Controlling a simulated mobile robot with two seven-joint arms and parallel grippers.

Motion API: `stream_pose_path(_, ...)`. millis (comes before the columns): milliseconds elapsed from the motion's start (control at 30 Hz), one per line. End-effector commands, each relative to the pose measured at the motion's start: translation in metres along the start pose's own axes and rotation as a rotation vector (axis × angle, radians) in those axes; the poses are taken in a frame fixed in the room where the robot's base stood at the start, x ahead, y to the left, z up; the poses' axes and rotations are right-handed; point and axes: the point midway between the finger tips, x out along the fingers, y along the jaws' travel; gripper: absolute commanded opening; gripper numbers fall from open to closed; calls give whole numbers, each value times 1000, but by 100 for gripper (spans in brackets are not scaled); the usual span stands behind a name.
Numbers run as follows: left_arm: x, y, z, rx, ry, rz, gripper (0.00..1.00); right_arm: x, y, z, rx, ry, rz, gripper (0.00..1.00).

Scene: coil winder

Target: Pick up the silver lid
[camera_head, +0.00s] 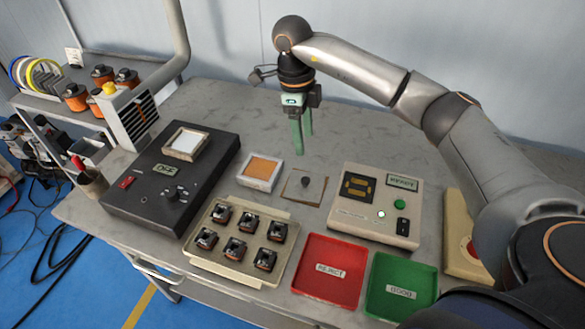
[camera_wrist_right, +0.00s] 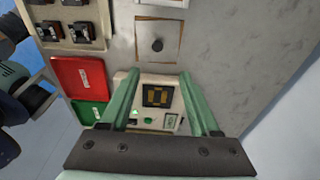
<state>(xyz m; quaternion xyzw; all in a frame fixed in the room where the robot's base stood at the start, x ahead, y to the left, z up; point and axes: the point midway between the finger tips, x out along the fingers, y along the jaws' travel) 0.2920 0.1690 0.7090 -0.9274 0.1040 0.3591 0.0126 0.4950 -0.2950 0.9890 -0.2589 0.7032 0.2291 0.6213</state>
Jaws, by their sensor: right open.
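The silver lid (camera_head: 303,186) appears to be the flat, square grey plate with a dark round knob, lying on the table between the orange-topped block and the tester. It also shows in the right wrist view (camera_wrist_right: 172,35), near the top. My right gripper (camera_head: 302,145) is open and empty, fingers pointing down, above the table behind the lid. In the right wrist view its fingers (camera_wrist_right: 159,82) frame the tester, and the lid lies beyond their tips. Nothing covers the lid. My left gripper is not in view.
A black control box (camera_head: 150,200) with a white-topped square stands left. The orange-topped block (camera_head: 261,168) sits left of the lid and the tester (camera_head: 345,219) right. In front are a parts tray (camera_head: 192,259), red tray (camera_head: 326,287) and green tray (camera_head: 385,306). The table behind is clear.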

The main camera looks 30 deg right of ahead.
Motion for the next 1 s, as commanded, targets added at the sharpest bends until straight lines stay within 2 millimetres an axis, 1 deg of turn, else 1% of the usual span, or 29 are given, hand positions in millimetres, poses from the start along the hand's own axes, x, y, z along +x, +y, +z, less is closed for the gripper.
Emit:
stream_pose_path(133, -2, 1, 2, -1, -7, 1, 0, 17, 1, -1, 0, 4, 2, 63)
stream_pose_path(300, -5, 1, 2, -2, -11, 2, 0, 49, 1, 0, -1, 3, 3, 63)
stream_pose_path(400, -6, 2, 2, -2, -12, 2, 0, 63, 1, 0, 0, 2, 3, 63)
stream_pose_path(633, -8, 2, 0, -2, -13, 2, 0, 80, 3, 2, -1, 2, 3, 63)
stream_pose_path(800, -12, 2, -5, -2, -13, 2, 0, 105, 7, 7, -2, 3, 5, 63)
stream_pose_path(900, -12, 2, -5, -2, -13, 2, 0, 118, 6, 6, -1, 1, 3, 63)
stream_pose_path(1000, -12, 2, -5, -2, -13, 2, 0, 124, 6, 6, -1, 0, 2, 63)
